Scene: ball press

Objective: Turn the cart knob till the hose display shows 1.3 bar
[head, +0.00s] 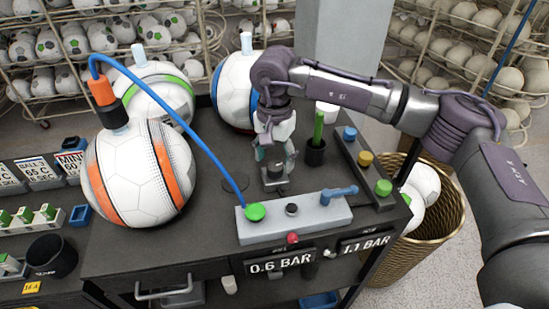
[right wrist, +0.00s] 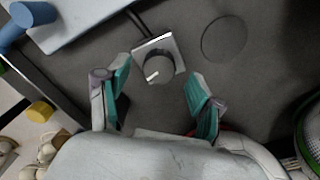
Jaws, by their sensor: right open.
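In the right wrist view a dark round knob (right wrist: 159,68) with a white pointer mark sits on a silver square base on the dark cart top. The knob is ahead of my right gripper (right wrist: 160,100); the open fingers stand apart to either side, not closed on it. In the head view my right gripper (head: 274,152) hangs above the knob's base (head: 275,186) and hides much of the knob. Two displays on the cart front read 0.6 BAR (head: 280,263) and 1.1 BAR (head: 365,243); I cannot tell which is the hose display. My left gripper is not in view.
A blue hose (head: 190,128) arches from the orange-striped ball (head: 135,170) to a pale grey block (head: 310,222) with a blue lever. A black cup (head: 315,152) with a green stick stands right of my gripper. A blue-striped ball (head: 232,90) stands behind.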

